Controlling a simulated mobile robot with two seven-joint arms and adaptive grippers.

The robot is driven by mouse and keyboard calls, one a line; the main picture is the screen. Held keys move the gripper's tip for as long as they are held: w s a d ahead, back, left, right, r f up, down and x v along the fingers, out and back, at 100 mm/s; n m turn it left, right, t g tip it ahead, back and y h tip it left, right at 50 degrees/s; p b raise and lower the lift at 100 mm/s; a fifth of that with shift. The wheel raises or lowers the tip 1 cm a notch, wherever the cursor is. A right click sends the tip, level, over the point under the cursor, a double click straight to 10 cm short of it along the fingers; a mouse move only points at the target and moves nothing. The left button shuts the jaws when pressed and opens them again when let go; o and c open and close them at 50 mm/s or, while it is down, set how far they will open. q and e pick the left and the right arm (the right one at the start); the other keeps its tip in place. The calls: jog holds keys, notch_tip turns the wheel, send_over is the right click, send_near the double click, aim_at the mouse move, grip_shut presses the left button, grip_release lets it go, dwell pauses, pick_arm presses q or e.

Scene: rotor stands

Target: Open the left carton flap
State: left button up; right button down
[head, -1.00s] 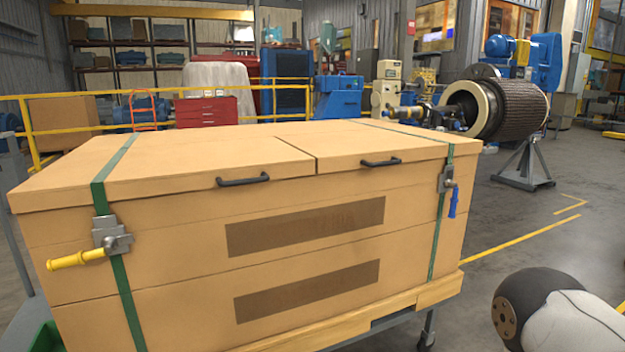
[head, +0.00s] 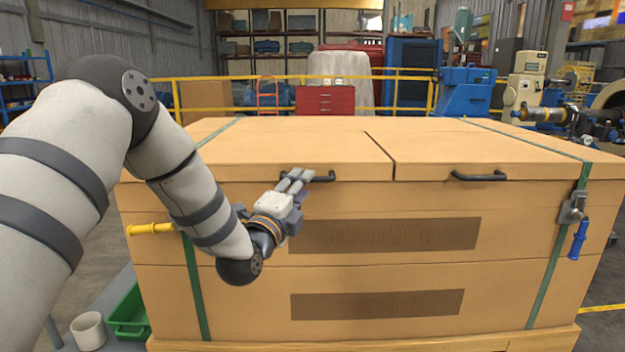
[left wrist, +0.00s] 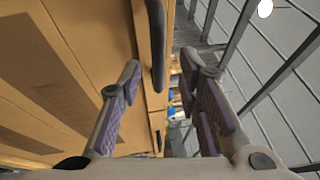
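The large tan carton (head: 380,260) stands in front of me with its top closed. Its left flap (head: 290,148) lies flat and has a black handle (head: 322,178) on its front edge. The right flap (head: 480,148) is also flat, with its own black handle (head: 479,177). My left gripper (head: 297,180) is at the left end of the left flap's handle. In the left wrist view, its fingers (left wrist: 160,65) are apart. The handle (left wrist: 157,45) shows ahead of the gap, closer to the left finger. Contact cannot be told. My right gripper is out of view.
Green straps cross the carton at left (head: 194,290) and right (head: 550,270), with a yellow lever (head: 150,229) and a blue lever (head: 578,240). A green bin (head: 130,315) and a white cup (head: 88,331) are at lower left. Yellow railing (head: 400,77) runs behind.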

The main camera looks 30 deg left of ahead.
pick_arm(q)
jog(key=x, duration=0.4)
jog(key=shift+w+f, duration=0.1)
jog(key=shift+w, duration=0.1)
grip_shut()
